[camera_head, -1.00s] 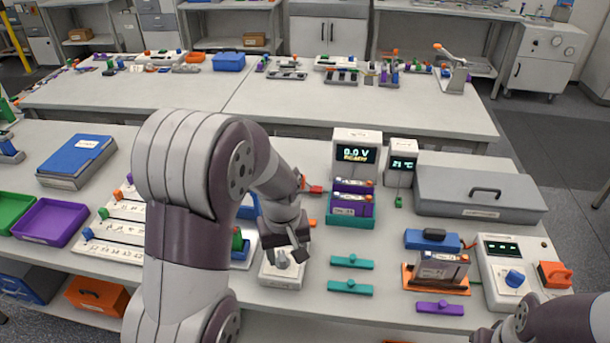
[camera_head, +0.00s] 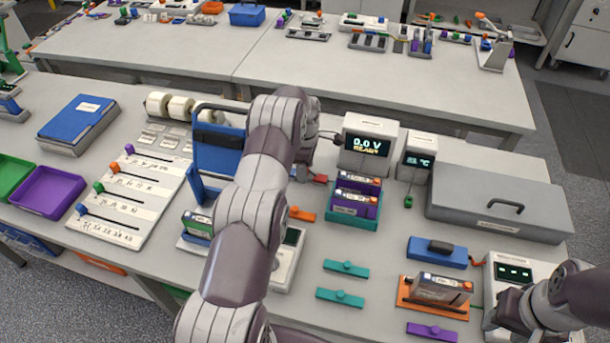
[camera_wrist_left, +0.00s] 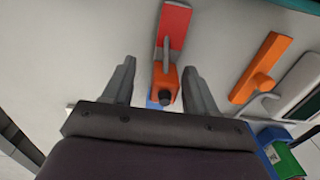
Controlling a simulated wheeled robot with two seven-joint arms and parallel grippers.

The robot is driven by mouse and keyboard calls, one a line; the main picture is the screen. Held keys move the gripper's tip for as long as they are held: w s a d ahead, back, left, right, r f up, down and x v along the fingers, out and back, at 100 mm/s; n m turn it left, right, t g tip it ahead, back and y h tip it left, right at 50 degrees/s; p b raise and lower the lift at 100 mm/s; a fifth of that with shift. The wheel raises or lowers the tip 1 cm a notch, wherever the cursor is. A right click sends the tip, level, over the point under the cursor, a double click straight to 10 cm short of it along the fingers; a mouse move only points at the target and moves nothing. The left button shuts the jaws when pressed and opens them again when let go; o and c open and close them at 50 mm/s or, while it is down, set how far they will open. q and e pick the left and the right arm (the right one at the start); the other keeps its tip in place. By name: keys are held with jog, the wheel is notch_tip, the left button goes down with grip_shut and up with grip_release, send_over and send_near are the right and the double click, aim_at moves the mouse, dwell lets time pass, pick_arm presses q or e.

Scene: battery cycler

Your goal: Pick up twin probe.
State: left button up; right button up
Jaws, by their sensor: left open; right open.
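A red and orange piece, apparently the twin probe (camera_wrist_left: 165,82), lies on the bench between the spread fingers of my left gripper (camera_wrist_left: 160,85) in the left wrist view. It has a flat red part, an orange body and a dark round end. The fingers stand on either side, with gaps showing. In the head view, the red end of the probe (camera_head: 320,178) shows just right of my left gripper (camera_head: 303,172), in front of the voltage meter (camera_head: 366,148); my arm hides the rest. My right gripper (camera_head: 512,308) is open at the lower right.
An orange clip (camera_head: 302,214) lies close in front of the probe. A teal tray with purple cells (camera_head: 352,215) stands to its right, and a blue stand (camera_head: 216,150) to the left. A grey case (camera_head: 497,200) sits farther right.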

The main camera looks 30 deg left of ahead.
pick_arm(q)
jog(key=shift+f, duration=0.45)
jog(key=shift+s+f, duration=0.2)
jog(key=shift+s, duration=0.1)
jog(key=shift+w+f, duration=0.1)
jog(key=shift+w, duration=0.05)
grip_shut()
pick_arm(e)
jog(key=shift+s+r, duration=0.25)
jog(key=shift+r, duration=0.25)
pick_arm(q)
notch_tip(320, 180, up, 4)
jog(key=shift+w+f+b, duration=0.1)
jog(key=shift+b, duration=0.7)
jog(key=r+p, duration=0.2)
jog(key=r, duration=0.1)
jog(key=r+p, duration=0.1)
jog(key=r, duration=0.2)
jog(key=shift+s+r+p, duration=0.2)
jog(key=shift+r+p, duration=0.1)
jog(key=shift+p, duration=0.1)
jog(key=shift+f, duration=0.15)
pick_arm(e)
notch_tip(320, 180, up, 2)
pick_arm(q)
jog(key=shift+w, duration=0.1)
